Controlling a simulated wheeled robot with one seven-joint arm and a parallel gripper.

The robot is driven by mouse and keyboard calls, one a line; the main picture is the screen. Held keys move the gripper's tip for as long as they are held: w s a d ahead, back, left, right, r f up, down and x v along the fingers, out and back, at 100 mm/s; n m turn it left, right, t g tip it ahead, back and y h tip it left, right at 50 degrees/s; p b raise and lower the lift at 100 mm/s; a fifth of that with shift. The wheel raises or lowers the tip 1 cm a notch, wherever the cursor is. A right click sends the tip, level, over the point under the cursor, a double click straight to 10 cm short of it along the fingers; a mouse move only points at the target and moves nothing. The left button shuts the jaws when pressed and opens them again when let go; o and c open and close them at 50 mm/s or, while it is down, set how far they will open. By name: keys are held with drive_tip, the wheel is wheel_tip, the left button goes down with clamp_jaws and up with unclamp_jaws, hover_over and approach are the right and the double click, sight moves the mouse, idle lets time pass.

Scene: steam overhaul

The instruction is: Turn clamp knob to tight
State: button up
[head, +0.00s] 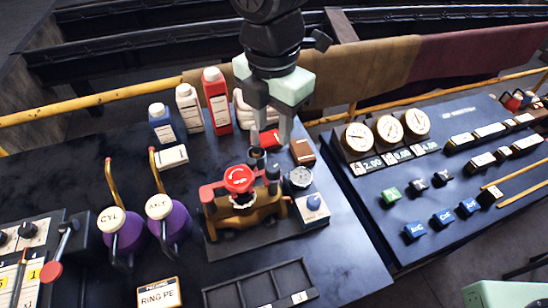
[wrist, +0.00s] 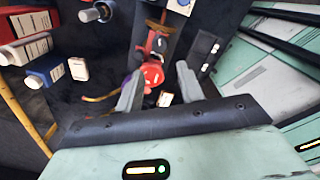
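A round red knob (head: 238,178) with white curved marks sits on top of a small brass fixture (head: 245,212) on a dark base. I take it for the clamp knob; how tight it is cannot be told. The knob also shows in the wrist view (wrist: 152,76), between and beyond my fingers. My gripper (head: 271,132) hangs above the table, behind and to the right of the knob in the head view. In the wrist view its two fingers (wrist: 158,88) are spread apart with nothing held between them.
Purple oil cans (head: 172,222) with tall brass spouts stand left of the fixture. Red, white and blue bottles (head: 216,100) stand behind. A round gauge (head: 299,177) and a blue-white box (head: 312,208) stand close on its right. A divided black tray (head: 260,288) lies in front.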

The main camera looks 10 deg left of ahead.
sight(273, 168)
wheel_tip(273, 168, down, 11)
drive_tip(key=shift+f+p, duration=0.15)
drive_tip(key=shift+p, duration=1.1)
drive_tip(key=shift+c, duration=0.4)
drive_tip(key=c, duration=0.6)
